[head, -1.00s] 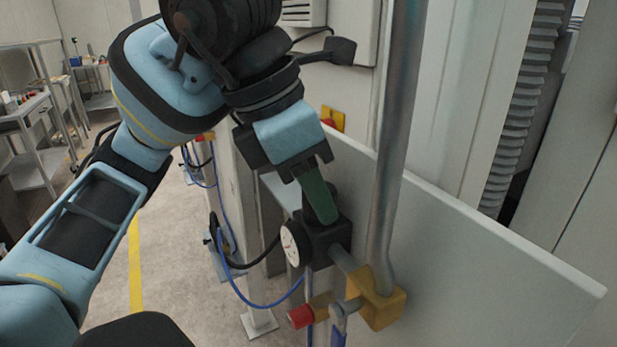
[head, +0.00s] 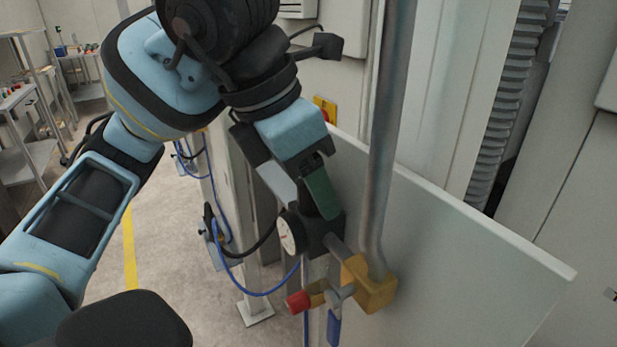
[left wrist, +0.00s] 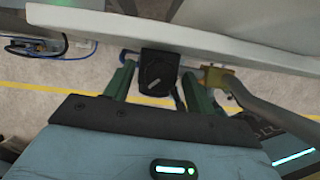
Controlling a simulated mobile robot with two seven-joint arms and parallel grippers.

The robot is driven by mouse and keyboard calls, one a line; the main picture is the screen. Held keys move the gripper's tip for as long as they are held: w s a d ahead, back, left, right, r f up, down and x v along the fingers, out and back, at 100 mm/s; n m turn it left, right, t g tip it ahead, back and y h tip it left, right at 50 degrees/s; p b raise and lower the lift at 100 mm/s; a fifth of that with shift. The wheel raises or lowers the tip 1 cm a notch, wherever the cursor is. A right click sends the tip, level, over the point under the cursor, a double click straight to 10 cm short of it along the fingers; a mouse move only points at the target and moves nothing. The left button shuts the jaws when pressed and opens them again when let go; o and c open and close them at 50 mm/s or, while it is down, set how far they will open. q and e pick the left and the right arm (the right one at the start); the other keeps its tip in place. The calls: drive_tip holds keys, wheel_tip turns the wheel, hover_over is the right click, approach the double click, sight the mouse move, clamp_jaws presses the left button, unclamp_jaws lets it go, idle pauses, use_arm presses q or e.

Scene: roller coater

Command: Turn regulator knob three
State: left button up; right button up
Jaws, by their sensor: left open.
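In the head view, the pressure regulator is a black block (head: 322,229) with a round white gauge (head: 290,233) on its left face. My left gripper (head: 312,196) reaches down over it, and one green finger hides most of its top. In the left wrist view, the regulator's dark knob (left wrist: 158,72) with a pale mark shows between the two green fingers of my left gripper (left wrist: 159,86). The fingers are apart, with one on each side of the knob. I cannot tell whether they touch it. My right gripper is not in view.
A grey vertical pipe (head: 388,150) and a brass fitting (head: 368,287) stand close to the right of the regulator. A red-ended valve (head: 298,301) is below. A pale panel (head: 460,245) lies behind. A blue hose (head: 255,290) loops at the left.

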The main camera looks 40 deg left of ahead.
use_arm(q)
drive_tip(key=p+v, duration=0.1)
drive_tip(key=v, duration=0.6)
drive_tip(key=shift+r+p, duration=0.35)
drive_tip(key=shift+r, duration=0.05)
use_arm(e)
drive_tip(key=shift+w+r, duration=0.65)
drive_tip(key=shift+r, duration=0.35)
use_arm(q)
drive_tip(key=shift+s, duration=0.1)
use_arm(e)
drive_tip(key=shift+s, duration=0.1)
